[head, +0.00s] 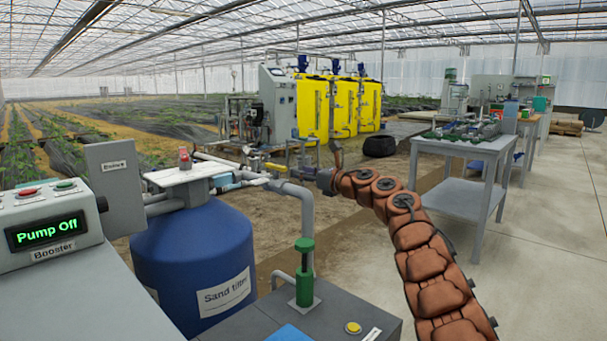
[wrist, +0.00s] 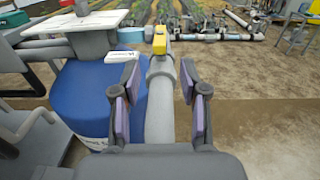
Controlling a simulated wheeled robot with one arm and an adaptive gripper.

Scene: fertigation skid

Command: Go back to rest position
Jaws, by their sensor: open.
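My gripper (wrist: 160,78) is open in the wrist view, with its two dark, purple-padded fingers spread apart. Nothing is held between them. A grey pipe (wrist: 160,115) shows in the gap between the fingers; I cannot tell how far below them it lies. A yellow valve handle (wrist: 159,40) sits just beyond the fingertips, apart from them. In the head view my brown segmented arm reaches from the lower right toward the pipework, and the yellow handle (head: 275,167) shows near its end. The fingers are hard to make out there.
A blue sand filter tank (head: 195,255) stands left of the pipe. A booster panel (head: 50,230) reading "Pump Off" is at the left. A green post-like fitting (head: 304,270) rises from a grey box in front. A grey table (head: 465,148) stands at the right, with open floor beside it.

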